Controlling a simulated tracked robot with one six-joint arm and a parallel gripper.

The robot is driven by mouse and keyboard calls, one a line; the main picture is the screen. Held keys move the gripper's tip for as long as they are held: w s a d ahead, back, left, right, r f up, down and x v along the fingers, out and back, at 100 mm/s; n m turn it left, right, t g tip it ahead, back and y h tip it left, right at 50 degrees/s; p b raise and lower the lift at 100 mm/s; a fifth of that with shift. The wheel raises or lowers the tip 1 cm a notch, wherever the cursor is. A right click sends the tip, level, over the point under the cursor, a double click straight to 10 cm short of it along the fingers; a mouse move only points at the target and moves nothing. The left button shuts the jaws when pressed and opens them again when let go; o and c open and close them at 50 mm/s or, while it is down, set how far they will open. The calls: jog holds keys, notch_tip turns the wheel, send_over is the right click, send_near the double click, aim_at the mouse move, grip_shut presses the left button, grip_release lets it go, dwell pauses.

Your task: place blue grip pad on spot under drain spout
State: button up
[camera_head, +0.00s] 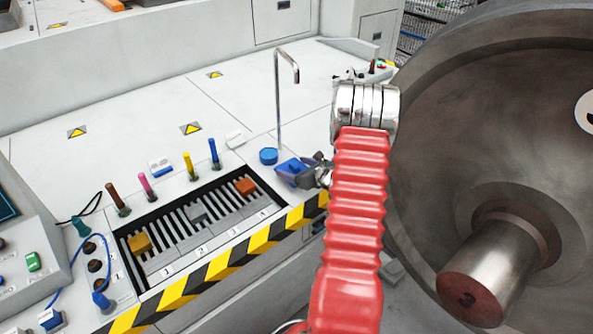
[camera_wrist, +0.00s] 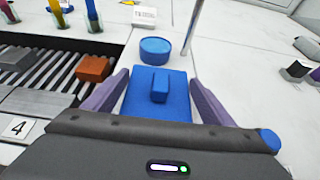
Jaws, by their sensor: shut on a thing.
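The blue grip pad (camera_wrist: 170,112) is a flat blue block with a small raised grip on top. My gripper (camera_wrist: 158,98) has its purple fingers on both sides of that pad and is shut on it. In the head view the pad (camera_head: 291,169) is at the tip of my gripper (camera_head: 300,168), just beyond the slotted tray's far right corner. The drain spout (camera_head: 278,100) is a thin metal pipe bent over at its top, standing behind the pad. The marked spot under it cannot be made out. Whether the pad touches the bench is unclear.
A round blue disc (camera_head: 268,156) lies beside the pipe's foot; it also shows just ahead of the pad in the wrist view (camera_wrist: 155,50). The slotted tray (camera_head: 190,232) holds orange and grey blocks. Coloured pegs (camera_head: 188,166) line its back. A large metal wheel (camera_head: 440,130) stands right.

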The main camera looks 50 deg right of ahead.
jog(key=shift+f, duration=0.8)
jog(key=o, duration=1.2)
jog(key=shift+f, duration=0.1)
jog(key=shift+o, duration=0.2)
jog(key=v, duration=1.2)
